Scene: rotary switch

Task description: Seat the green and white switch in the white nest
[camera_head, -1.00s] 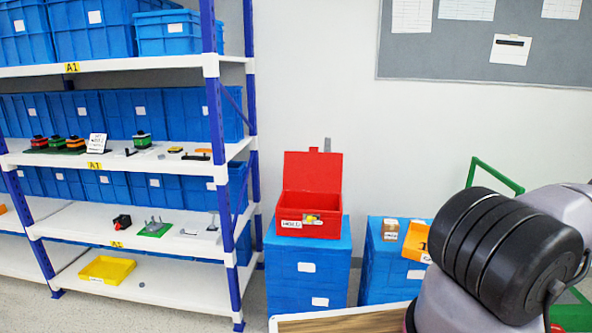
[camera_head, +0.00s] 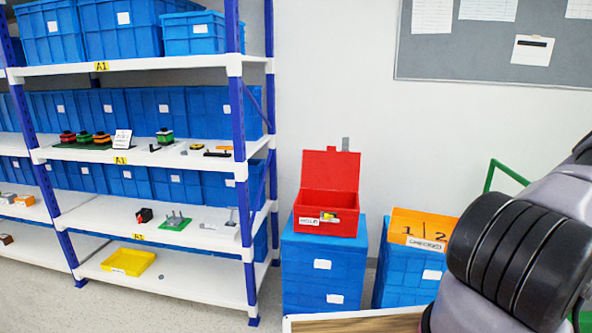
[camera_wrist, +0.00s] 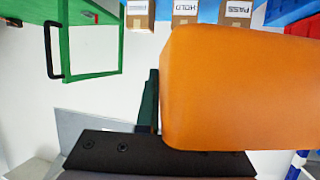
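A small green block with a dark knob (camera_head: 165,135) stands on the middle shelf, right of a white card; it may be the switch, but white on it is too small to make out. Several red, green and orange knobbed blocks (camera_head: 85,138) stand on a dark green mat left of the card. I cannot make out a white nest. My gripper (camera_wrist: 152,100) shows in the wrist view as a dark plate and a dark finger. A large orange shape (camera_wrist: 235,90) fills the view beside it; whether it is held is unclear. The head view does not show my gripper.
A red open box (camera_head: 328,228) stands on blue crates (camera_head: 322,268), right of the shelf. An orange tray (camera_head: 418,228) marked 1 and 2 sits on another crate. A yellow tray (camera_head: 128,262) lies on the low shelf. A green frame (camera_wrist: 110,70) shows in the wrist view.

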